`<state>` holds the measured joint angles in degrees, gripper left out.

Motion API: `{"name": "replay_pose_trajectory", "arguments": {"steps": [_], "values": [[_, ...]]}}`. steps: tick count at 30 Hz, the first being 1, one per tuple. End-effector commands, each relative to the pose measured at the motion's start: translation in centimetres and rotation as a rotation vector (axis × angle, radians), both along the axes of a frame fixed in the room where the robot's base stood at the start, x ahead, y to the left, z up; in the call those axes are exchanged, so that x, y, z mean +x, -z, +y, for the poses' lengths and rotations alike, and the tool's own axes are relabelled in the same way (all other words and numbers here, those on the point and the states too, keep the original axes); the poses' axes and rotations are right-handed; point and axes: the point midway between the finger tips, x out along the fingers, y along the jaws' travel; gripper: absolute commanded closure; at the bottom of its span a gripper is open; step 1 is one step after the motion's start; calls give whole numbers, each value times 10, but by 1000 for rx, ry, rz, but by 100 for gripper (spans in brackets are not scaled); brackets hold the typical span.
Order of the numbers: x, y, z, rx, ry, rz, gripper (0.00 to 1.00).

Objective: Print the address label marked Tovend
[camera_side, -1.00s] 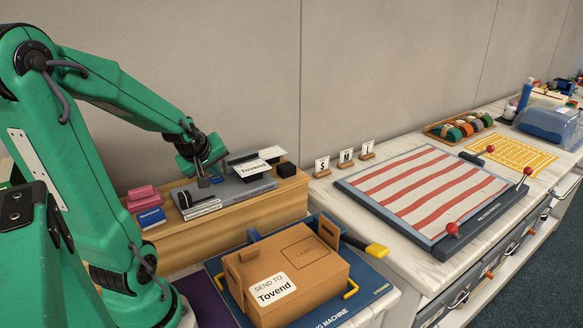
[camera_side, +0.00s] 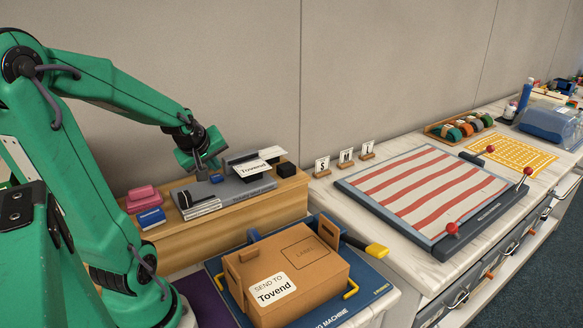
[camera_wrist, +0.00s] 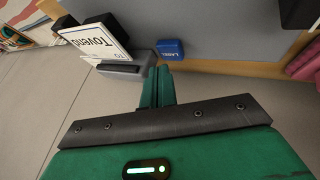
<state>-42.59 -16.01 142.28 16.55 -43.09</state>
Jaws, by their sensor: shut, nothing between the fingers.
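The grey label printer (camera_side: 246,187) stands on a wooden shelf. Its blue button (camera_side: 216,178) shows in the wrist view (camera_wrist: 170,50), where it is marked LABEL. My gripper (camera_side: 202,170) is shut and empty, just above and left of the button in the side view. In the wrist view its fingertips (camera_wrist: 157,72) are together and close to the button; whether they touch it I cannot tell.
A cardboard box (camera_side: 295,275) marked SEND TO Tovend sits on a blue machine in front. A black block (camera_side: 287,169) stands right of the label. Pink blocks (camera_side: 143,196) and a blue booklet (camera_side: 151,218) lie left of the printer. A striped board (camera_side: 425,190) is at right.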

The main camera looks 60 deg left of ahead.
Motion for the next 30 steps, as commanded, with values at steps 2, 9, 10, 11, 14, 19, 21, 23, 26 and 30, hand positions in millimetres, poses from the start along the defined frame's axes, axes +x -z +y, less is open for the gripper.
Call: {"name": "replay_pose_trajectory", "arguments": {"steps": [2, 9, 10, 11, 14, 19, 21, 23, 26, 30], "values": [[0, 0, 0, 0, 0, 0, 100], [0, -5, 0, 2, 0, -2, 100], [0, -6, 0, 2, 0, -2, 100], [1, -8, 0, 2, 0, -2, 100], [1, -16, 1, 3, 0, -3, 100], [0, -27, 0, 2, 0, -2, 100], [1, -32, 1, 3, 0, -3, 100], [0, -36, 0, 2, 0, -2, 100], [0, -43, 0, 2, 0, -2, 100], [0, -49, 0, 2, 0, -2, 100]]}}
